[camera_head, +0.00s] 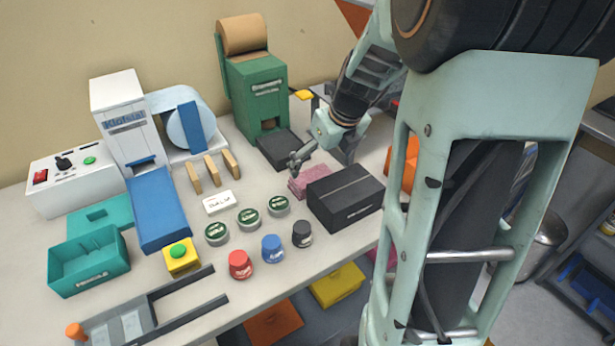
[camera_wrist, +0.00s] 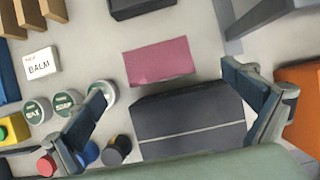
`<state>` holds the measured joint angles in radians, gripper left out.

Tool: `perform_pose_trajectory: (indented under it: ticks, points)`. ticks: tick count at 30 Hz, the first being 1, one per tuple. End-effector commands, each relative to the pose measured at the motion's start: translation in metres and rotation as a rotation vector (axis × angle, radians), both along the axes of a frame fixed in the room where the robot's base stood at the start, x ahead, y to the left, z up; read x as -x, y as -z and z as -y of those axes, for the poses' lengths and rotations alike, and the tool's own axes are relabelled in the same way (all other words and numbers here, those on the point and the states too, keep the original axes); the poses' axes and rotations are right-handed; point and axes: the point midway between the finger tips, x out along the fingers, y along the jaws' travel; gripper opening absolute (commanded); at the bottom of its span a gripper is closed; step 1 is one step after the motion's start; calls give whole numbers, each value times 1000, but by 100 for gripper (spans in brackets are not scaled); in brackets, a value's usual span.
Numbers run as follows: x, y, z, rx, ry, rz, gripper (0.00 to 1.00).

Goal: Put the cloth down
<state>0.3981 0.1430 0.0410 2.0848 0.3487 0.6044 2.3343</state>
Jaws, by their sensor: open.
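The pink folded cloth (camera_head: 307,183) lies flat on the white table, just behind the black box (camera_head: 345,198). In the wrist view the cloth (camera_wrist: 160,61) is a whole pink rectangle with nothing on it. My gripper (camera_head: 318,160) is above and behind the cloth. In the wrist view my gripper (camera_wrist: 162,83) has its two fingers wide apart, with the cloth and the black box (camera_wrist: 190,122) in the space between them. It is open and holds nothing.
Three green-lidded tins (camera_head: 249,219) and red, blue (camera_head: 272,248) and black jars stand left of the box. A green dispenser (camera_head: 257,88) with a dark tray (camera_head: 283,150) stands behind. An orange object (camera_head: 402,165) is at the right. A white balm card (camera_head: 219,202) lies left.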

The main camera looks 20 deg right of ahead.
Motion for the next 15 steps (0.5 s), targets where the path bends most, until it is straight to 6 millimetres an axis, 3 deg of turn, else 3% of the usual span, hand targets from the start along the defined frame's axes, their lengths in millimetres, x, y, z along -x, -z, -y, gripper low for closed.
perform_pose_trajectory:
  ticks: [15]
  points:
    - [-24, 55, -10, -1, -1, -2, 100]
